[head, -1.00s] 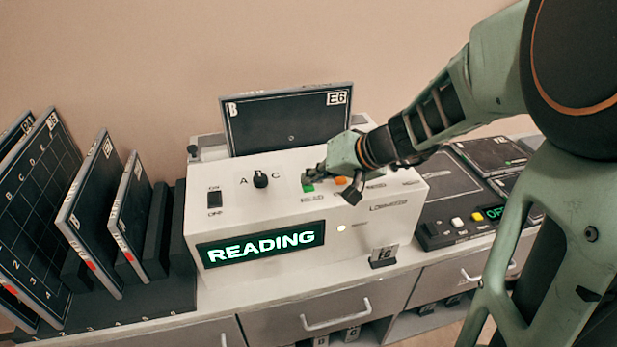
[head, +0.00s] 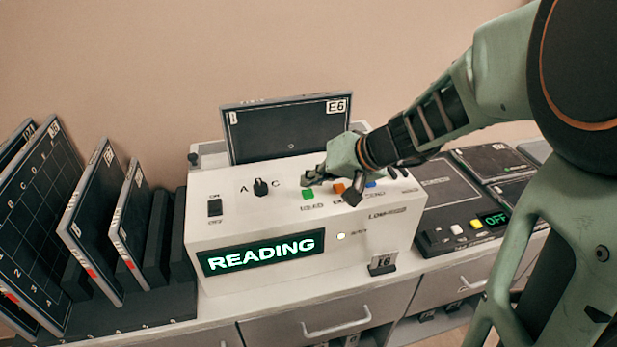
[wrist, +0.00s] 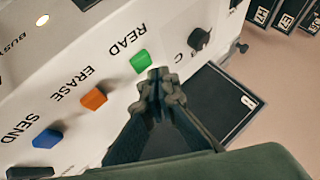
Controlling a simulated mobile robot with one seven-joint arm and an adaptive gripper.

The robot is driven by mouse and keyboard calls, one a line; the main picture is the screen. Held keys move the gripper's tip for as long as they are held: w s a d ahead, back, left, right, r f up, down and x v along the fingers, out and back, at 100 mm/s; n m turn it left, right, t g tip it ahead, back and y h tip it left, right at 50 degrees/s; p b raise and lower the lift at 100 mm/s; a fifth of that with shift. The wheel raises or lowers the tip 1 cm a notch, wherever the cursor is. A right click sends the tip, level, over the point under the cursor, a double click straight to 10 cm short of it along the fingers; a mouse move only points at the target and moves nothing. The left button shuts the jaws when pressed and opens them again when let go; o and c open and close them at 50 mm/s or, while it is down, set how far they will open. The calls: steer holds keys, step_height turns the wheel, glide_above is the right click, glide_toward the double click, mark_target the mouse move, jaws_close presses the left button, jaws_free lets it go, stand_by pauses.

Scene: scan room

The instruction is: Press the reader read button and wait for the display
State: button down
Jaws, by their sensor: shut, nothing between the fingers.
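The white reader (head: 380,232) stands on the counter. Its display (head: 262,251) shows READING in bright green letters. The green read button (head: 308,193) is on the reader's top panel, and it also shows in the wrist view beside its READ label (wrist: 141,61). My gripper (head: 312,180) is shut and empty, with its fingertips just above and beside the green button. In the wrist view the fingertips (wrist: 160,77) are close to the button, and a small gap seems to show. A small busy light (wrist: 42,20) is lit on the reader.
An orange erase button (wrist: 94,99) and a blue send button (wrist: 47,138) sit in line with the green one. A black plate marked E6 (head: 290,125) stands in the reader's back. Several plates (head: 95,215) lean in a rack at left. A device showing OFF (head: 493,219) is at right.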

mark_target(311, 193)
steer(key=shift+r+p, duration=1.45)
steer(key=shift+r, duration=1.1)
